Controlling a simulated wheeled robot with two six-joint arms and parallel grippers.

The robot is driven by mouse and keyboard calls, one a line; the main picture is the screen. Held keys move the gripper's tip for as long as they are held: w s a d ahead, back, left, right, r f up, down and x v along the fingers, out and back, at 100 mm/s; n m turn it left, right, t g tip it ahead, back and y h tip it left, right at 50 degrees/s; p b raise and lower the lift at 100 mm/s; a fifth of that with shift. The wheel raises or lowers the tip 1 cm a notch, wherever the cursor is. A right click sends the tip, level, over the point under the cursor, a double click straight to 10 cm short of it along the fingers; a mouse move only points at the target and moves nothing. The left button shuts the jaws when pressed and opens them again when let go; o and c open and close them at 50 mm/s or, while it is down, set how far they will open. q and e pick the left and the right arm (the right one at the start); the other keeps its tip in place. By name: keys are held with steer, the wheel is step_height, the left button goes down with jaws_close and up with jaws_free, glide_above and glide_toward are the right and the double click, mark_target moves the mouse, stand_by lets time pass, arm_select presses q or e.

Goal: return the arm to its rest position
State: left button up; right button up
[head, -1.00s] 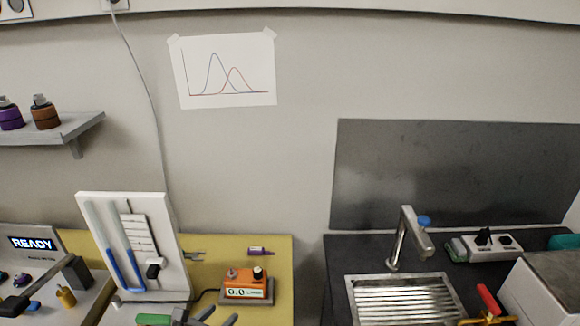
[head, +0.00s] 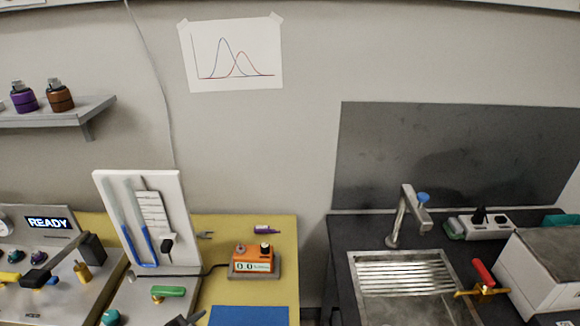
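A dark piece (head: 184,321), apparently the tip of my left gripper, shows at the bottom edge, in front of the grey base of the white panel. The rest of it is cut off by the frame, so I cannot tell whether it is open or shut. I see nothing held in the visible part. My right gripper is not in view.
A machine with a READY display (head: 48,223) stands at left, beside a white panel (head: 183,200) with blue-filled tubes. An orange meter (head: 253,258) and a blue mat (head: 248,316) lie on the yellow table. A sink (head: 400,305) with a faucet (head: 400,220) is at right.

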arm_select(q)
steer(key=s+a+m+g+y, duration=0.35)
steer(key=s+a+m, duration=0.25)
steer(key=s+m, duration=0.6)
steer(key=s+a+m+g+y, duration=0.2)
steer(key=s+a+m+g, duration=0.3)
steer(key=s+m, duration=0.7)
steer(key=s+d+f+b+x, duration=0.1)
steer(key=s+x, duration=0.1)
steer(key=x, duration=1.1)
steer(key=s+x, duration=0.3)
steer(key=x, duration=1)
steer(key=s+d+f+g+b, duration=0.1)
steer(key=s+f, duration=1.3)
steer(key=f, duration=0.3)
steer(key=shift+s+d+f+m+b, duration=0.3)
steer(key=shift+d+b, duration=0.05)
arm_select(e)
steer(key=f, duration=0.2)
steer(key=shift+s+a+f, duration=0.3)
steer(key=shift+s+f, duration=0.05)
arm_select(q)
steer(key=shift+h, duration=0.25)
steer(key=shift+c, duration=0.5)
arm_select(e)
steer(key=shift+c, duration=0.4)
